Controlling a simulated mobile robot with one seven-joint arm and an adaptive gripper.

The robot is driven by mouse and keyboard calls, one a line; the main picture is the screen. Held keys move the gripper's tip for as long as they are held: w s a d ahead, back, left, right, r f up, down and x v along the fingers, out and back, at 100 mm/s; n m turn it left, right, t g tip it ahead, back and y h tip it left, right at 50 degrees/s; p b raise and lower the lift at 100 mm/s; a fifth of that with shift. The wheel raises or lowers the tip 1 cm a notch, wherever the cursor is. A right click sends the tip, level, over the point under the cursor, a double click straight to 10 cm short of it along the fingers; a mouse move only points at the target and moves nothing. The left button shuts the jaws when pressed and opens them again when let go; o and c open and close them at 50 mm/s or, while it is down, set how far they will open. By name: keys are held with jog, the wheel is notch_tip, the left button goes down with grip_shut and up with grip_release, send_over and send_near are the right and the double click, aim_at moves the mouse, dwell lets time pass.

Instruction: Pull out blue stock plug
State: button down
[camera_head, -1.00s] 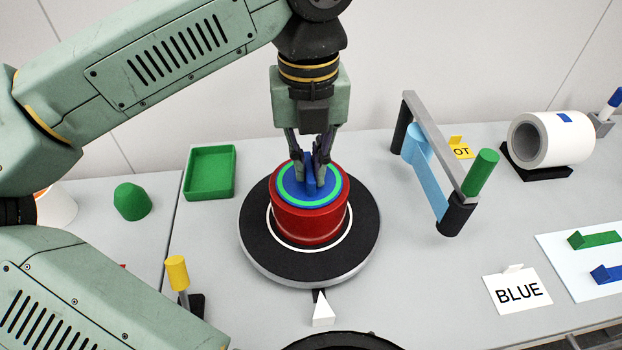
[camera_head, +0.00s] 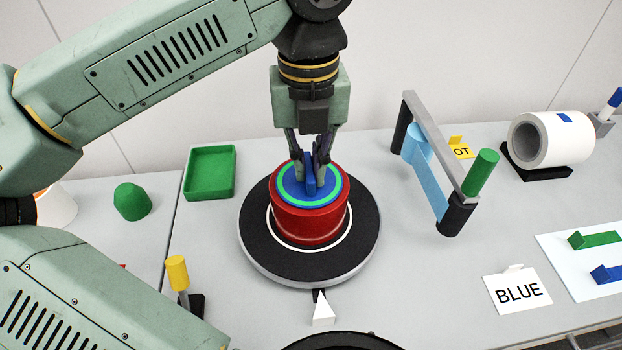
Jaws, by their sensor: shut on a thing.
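A red cylinder (camera_head: 308,222) stands on a round black turntable (camera_head: 262,248) with a white ring. In its top sits the blue plug (camera_head: 291,189), a blue disc with a green ring around it and an upright blue grip tab (camera_head: 310,176). My gripper (camera_head: 310,178) points straight down from above, its two dark fingers shut on the blue tab from both sides. The plug appears seated in the top of the red cylinder; its lower part is hidden inside.
A green tray (camera_head: 209,192) and a green block (camera_head: 132,202) lie left. A grey gate-like frame (camera_head: 437,150) with a green post (camera_head: 480,172) stands right of the turntable. A white sign reading BLUE (camera_head: 518,291) and a white cylinder (camera_head: 552,139) are farther right.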

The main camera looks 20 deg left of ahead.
aim_at(309, 167)
jog(key=shift+r, duration=0.2)
jog(key=shift+r+p, duration=1.55)
jog(key=shift+r, duration=0.7)
jog(key=shift+s, duration=0.1)
